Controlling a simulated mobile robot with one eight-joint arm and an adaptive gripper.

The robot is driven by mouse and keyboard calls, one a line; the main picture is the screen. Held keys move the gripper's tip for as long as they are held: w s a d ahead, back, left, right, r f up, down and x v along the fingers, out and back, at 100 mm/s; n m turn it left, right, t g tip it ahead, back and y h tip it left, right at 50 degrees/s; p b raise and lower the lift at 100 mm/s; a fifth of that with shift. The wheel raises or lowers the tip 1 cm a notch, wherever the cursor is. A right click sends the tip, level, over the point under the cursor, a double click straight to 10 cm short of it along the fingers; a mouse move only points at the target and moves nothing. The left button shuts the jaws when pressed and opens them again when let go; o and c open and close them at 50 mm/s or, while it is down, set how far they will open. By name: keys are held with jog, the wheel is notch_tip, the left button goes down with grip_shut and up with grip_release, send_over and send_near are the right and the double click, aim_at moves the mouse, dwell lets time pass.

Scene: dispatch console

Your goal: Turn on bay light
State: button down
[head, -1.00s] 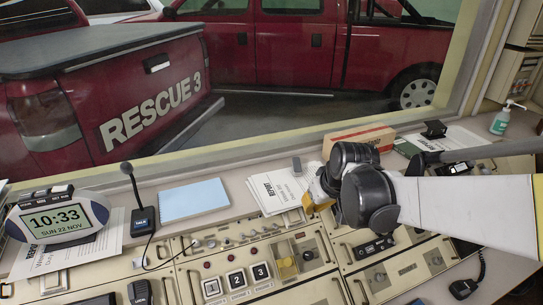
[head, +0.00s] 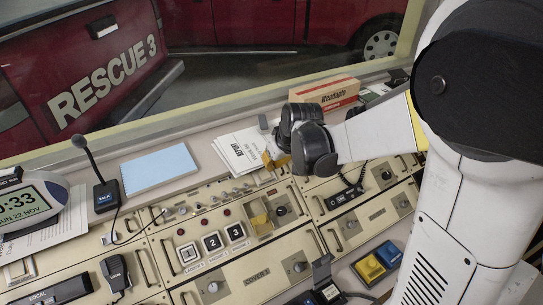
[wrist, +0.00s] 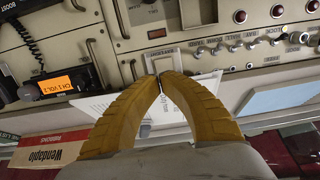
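My gripper (head: 279,162) has two yellow fingers. In the wrist view, my gripper (wrist: 160,77) has its fingertips together with nothing visible between them. The tips are just in front of a pale switch plate (wrist: 163,60) at the console's back edge; contact cannot be told. A small label sits above the plate but is too small to read. In the head view the arm hides this plate. A row of small silver toggles (head: 235,192) runs left of my gripper; they also show in the wrist view (wrist: 220,48).
White report papers (head: 238,150) lie beside my gripper. A brown box (head: 326,92) stands behind it. A blue notebook (head: 158,171) and desk microphone (head: 106,190) are to the left. Numbered buttons (head: 212,242) and a yellow-and-blue button pair (head: 371,267) are nearer.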

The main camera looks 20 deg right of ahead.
aim_at(268, 175)
jog(key=b+x, duration=0.2)
jog(key=x, duration=0.5)
jog(key=shift+f, duration=0.1)
jog(key=shift+f+b, duration=0.55)
jog(key=shift+b, duration=0.1)
jog(key=shift+f+t+b, duration=0.15)
jog(key=shift+t+b, duration=0.25)
jog(key=shift+r+p, duration=0.3)
jog(key=shift+r, duration=0.1)
jog(key=shift+w+r+p, duration=0.1)
jog(key=shift+r+p, duration=0.25)
jog(key=shift+r, duration=0.3)
